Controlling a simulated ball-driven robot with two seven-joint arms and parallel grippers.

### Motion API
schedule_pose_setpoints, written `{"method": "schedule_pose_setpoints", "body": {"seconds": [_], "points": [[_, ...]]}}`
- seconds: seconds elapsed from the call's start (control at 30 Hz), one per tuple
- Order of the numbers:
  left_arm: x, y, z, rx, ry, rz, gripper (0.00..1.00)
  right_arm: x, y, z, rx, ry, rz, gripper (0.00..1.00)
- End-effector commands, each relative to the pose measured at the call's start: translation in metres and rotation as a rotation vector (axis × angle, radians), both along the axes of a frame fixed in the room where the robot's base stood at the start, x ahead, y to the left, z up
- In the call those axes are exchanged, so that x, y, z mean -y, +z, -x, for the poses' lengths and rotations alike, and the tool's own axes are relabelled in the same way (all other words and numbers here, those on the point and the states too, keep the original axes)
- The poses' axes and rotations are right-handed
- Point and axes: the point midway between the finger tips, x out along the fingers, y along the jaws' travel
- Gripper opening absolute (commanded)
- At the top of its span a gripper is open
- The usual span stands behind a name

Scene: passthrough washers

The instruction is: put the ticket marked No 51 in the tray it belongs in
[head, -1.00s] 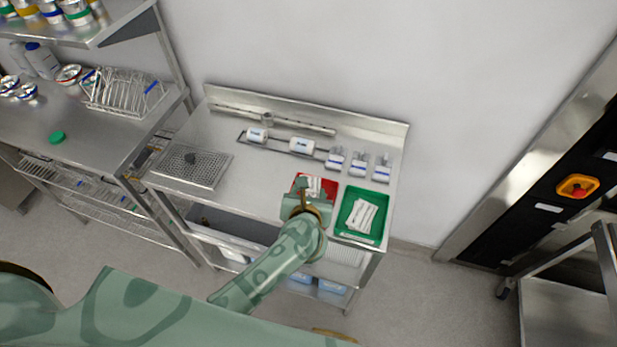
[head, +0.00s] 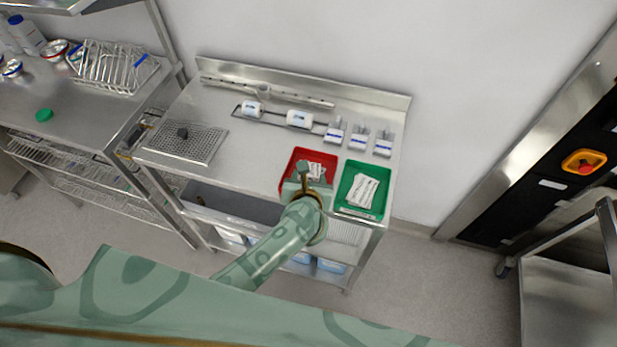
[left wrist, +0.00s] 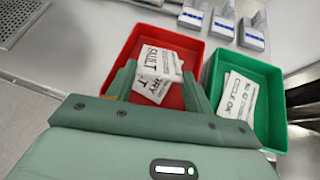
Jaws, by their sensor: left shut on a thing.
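My left gripper (head: 309,177) is over the red tray (head: 290,170), its fingers pointing down at it. In the left wrist view the left gripper (left wrist: 160,75) has its fingertips on either side of white printed tickets (left wrist: 158,62), and is shut on a ticket. One shows the word SHUT; a second ticket (left wrist: 150,92) lies overlapping below it. I cannot read No 51 on either, nor tell whether the held one touches the tray floor. The green tray (head: 346,184) stands right of the red one, with white tickets (head: 362,189) inside. My right gripper is not in view.
Behind the trays are several small white-and-blue holders (head: 358,139) and two white rolls (head: 299,119) on a rack. A perforated drain plate (head: 180,143) is at the bench's left. The middle of the steel bench (head: 245,150) is clear.

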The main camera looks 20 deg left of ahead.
Motion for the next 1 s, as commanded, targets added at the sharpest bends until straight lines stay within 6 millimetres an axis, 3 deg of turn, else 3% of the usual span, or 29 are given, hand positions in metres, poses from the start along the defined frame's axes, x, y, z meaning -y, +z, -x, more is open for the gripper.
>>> {"method": "schedule_pose_setpoints", "body": {"seconds": [0.03, 0.07, 0.13, 0.43, 0.57, 1.0], "points": [[0.0, 0.0, 0.0, 0.0, 0.0, 0.0, 0.31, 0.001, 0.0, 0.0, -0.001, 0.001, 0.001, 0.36], [0.0, 0.0, 0.0, 0.0, 0.0, 0.0, 0.57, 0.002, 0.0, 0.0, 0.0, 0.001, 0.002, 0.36], [0.0, 0.0, 0.0, 0.0, 0.0, 0.0, 0.77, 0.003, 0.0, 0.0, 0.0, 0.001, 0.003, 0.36], [0.0, 0.0, 0.001, 0.0, 0.0, 0.0, 0.77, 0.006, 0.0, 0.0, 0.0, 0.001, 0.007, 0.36], [0.003, 0.007, 0.011, -0.001, -0.001, 0.003, 0.77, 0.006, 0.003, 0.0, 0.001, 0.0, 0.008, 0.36], [0.022, 0.064, 0.105, -0.002, 0.0, 0.004, 0.77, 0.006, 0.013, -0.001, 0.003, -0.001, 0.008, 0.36]]}}
